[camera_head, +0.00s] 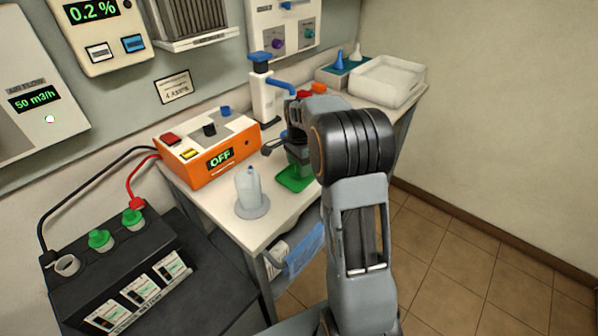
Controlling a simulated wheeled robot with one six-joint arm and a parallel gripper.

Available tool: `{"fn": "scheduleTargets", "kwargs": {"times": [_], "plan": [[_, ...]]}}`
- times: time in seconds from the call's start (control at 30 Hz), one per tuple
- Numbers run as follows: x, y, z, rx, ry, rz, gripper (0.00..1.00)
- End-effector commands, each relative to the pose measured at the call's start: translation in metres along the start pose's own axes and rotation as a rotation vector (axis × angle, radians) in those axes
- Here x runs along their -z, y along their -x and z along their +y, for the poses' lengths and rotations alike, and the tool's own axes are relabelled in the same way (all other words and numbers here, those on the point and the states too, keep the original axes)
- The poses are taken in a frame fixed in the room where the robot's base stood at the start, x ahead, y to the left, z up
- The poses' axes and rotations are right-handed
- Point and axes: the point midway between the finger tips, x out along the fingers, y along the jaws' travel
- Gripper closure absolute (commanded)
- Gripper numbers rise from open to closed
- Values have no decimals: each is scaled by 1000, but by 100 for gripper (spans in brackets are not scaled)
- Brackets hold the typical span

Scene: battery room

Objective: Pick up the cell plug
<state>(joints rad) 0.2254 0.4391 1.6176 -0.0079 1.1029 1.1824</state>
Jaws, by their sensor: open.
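The black battery (150,255) stands at the lower left. Two green plugs, one nearer (101,240) and one farther (132,218), sit on its top. A pale round cell opening (66,264) at its left end has no green plug on it. My gripper (296,158) is over the bench, above a small green tray (296,182). My wrist and the gripper hide part of this tray, and I cannot make out a loose plug on it. The jaws are open, and their tips are partly hidden.
An orange charger (208,150) reading OFF stands on the white bench (215,208). A clear bottle on a grey disc (250,192) is at the front edge. A blue-topped dispenser (263,90) and a white basin (388,80) stand farther back. Black and red cables run to the battery.

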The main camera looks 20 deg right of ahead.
Motion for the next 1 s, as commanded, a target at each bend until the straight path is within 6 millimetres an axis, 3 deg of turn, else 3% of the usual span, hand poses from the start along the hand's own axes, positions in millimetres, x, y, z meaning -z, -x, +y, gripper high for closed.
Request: {"fn": "scheduleTargets", "kwargs": {"times": [0.17, 0.43, 0.73, 1.0], "plan": [[0, -14, 0, 1, 0, 0, 37], [0, -16, 0, 1, 0, 1, 37], [0, -16, 0, 1, 0, 1, 66], [0, -15, 0, 2, 0, 1, 67]]}}
